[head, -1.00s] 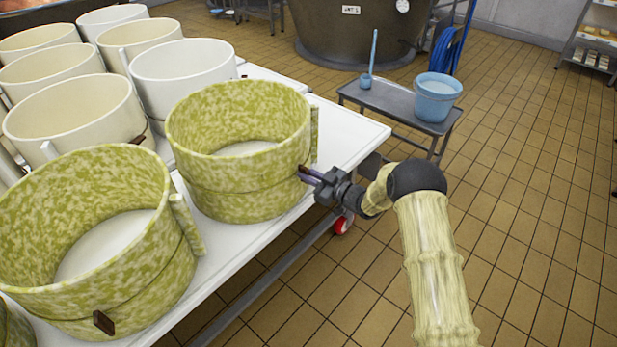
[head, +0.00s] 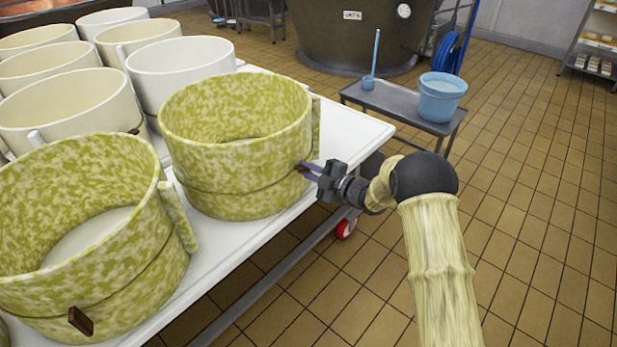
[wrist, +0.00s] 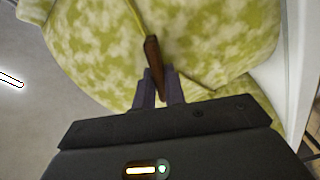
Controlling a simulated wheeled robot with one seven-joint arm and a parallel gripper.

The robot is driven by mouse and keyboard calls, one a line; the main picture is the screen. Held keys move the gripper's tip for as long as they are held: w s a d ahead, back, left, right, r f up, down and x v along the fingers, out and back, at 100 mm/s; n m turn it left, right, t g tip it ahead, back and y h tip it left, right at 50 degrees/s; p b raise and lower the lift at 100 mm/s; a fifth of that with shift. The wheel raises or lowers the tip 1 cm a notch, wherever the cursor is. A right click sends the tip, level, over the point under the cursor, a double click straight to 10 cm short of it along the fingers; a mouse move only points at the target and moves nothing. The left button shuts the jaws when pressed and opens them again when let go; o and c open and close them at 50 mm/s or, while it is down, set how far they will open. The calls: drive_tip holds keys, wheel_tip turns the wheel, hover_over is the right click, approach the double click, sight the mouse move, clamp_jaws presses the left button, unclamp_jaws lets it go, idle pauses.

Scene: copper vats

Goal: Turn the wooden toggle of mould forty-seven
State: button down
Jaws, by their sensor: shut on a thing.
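A green-and-cream mottled mould (head: 235,185) stands on the white table near its right corner; I cannot read any number on it. Its small brown wooden toggle (wrist: 152,55) sits on the mould's outer wall, at the end of a thin band line. My gripper (head: 305,170) reaches in from the right at the mould's side. In the wrist view my gripper's two purple-grey fingers (wrist: 160,88) are shut on the toggle, one on each side. In the head view the fingers largely hide the toggle.
Another mottled mould (head: 100,265) with a brown toggle (head: 81,320) stands close in front. Several cream moulds (head: 45,110) fill the table (head: 345,130) behind. A low metal bench (head: 390,100) holds a blue bucket (head: 441,97). The tiled floor at right is clear.

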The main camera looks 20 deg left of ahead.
drive_tip(key=n+b, duration=0.2)
drive_tip(key=b, duration=0.1)
drive_tip(key=shift+f+n, duration=0.4)
drive_tip(key=n+b, duration=0.2)
drive_tip(key=shift+r+n+b, duration=0.1)
drive_tip(key=shift+n+b, duration=0.2)
drive_tip(key=c, duration=1.5)
unclamp_jaws()
drive_tip(key=shift+o, duration=0.2)
drive_tip(key=shift+r, duration=0.1)
drive_tip(key=shift+d, duration=0.15)
